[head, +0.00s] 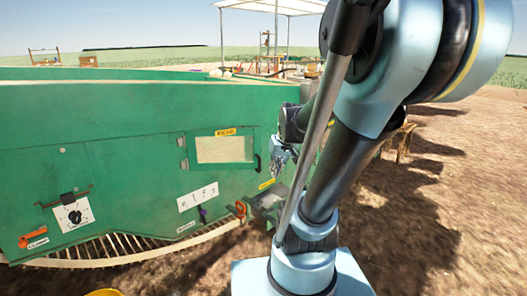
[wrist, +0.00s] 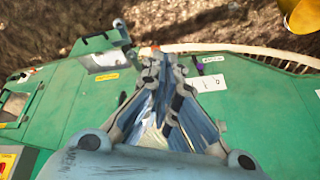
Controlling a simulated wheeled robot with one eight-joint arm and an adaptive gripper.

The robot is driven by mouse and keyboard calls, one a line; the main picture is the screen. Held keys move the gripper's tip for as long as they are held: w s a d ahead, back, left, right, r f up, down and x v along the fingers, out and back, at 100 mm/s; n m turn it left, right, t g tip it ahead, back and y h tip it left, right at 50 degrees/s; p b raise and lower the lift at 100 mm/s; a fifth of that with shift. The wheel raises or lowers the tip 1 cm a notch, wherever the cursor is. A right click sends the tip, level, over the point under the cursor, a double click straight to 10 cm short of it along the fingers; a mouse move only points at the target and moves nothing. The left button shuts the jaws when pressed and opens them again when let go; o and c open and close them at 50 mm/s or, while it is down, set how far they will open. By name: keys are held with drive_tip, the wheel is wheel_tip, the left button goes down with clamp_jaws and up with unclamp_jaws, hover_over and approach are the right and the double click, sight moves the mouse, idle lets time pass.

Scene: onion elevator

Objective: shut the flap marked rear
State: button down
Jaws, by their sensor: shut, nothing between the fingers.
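My gripper (head: 280,168) is shut and empty in front of the green machine's side, right of a framed mesh window panel (head: 224,150) with a black handle. A yellow label sits above that panel; I cannot read it as rear. In the wrist view the closed fingertips (wrist: 152,62) point at the green wall. A green flap or chute (wrist: 100,42) juts out, apparently open, beyond and left of the fingertips, with a yellow label (wrist: 106,77) beside it. It also shows low in the head view (head: 268,204), partly behind my arm. Which flap is marked rear cannot be read.
A white sign (head: 198,196) and an orange handle (head: 240,210) are on the lower wall. A slatted curved rail (head: 120,252) runs along the bottom. A second framed opening (wrist: 14,106) is at the wrist view's left. Bare soil (head: 440,220) is open at right.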

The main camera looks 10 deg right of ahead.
drive_tip(key=w+d+f+n+t+y, duration=0.1)
drive_tip(key=w+d+t, duration=0.15)
drive_tip(key=w, duration=1.25)
drive_tip(key=w+d+f+n+t+y, duration=0.1)
drive_tip(key=w+d+f+t, duration=0.15)
drive_tip(key=w, duration=1.35)
drive_tip(key=w+r+x, duration=0.2)
drive_tip(key=x, duration=1)
drive_tip(key=shift+w, duration=0.1)
